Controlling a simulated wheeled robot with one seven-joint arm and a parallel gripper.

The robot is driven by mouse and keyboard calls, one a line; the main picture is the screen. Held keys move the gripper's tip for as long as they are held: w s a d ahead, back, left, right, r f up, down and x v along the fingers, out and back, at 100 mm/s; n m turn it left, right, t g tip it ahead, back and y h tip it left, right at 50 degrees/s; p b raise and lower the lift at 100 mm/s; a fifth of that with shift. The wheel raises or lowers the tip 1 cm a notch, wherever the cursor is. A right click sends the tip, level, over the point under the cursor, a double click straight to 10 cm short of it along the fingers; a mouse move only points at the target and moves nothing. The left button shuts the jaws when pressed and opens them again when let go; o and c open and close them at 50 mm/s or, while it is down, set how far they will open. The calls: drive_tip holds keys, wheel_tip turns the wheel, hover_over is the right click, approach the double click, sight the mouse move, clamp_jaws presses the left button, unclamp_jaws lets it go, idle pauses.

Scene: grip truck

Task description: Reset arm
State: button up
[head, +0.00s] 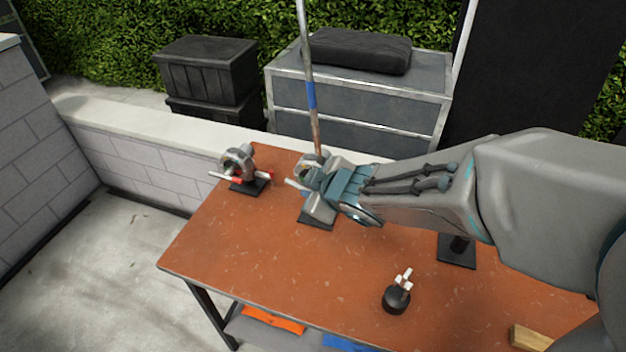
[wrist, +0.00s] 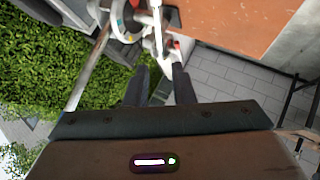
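My arm reaches in from the right over the orange-brown table (head: 240,250) in the head view. My gripper (wrist: 162,72) is at the arm's end, close to a metal grip head that holds an upright pole (head: 310,95). In the wrist view its two dark fingers are apart with a gap between them. The white handle (wrist: 157,30) of a grip head shows just past the fingertips, in line with the gap. I cannot tell whether a finger touches it. In the head view the fingers are mostly hidden by the hand.
A second grip head (head: 240,162) with red-and-white handles stands at the table's far left corner. A small black knob piece (head: 396,298) and a wooden block (head: 529,338) lie near the front edge. A low wall, black boxes (head: 207,72) and a grey cabinet (head: 358,100) stand behind.

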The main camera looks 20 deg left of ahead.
idle(0.4)
drive_tip(key=w+d+m+t+h+b, duration=0.15)
drive_tip(key=d+m+h, duration=0.6)
drive_tip(key=d, duration=1.05)
drive_tip(key=s+d+m+g+b, duration=0.2)
drive_tip(key=s+d+m+g, duration=0.3)
drive_tip(key=s+d+m, duration=0.5)
drive_tip(key=s+d, duration=0.2)
drive_tip(key=s, duration=0.1)
drive_tip(key=shift+s+f+b, duration=0.2)
drive_tip(key=shift+f+b, duration=0.15)
drive_tip(key=shift+f, duration=0.05)
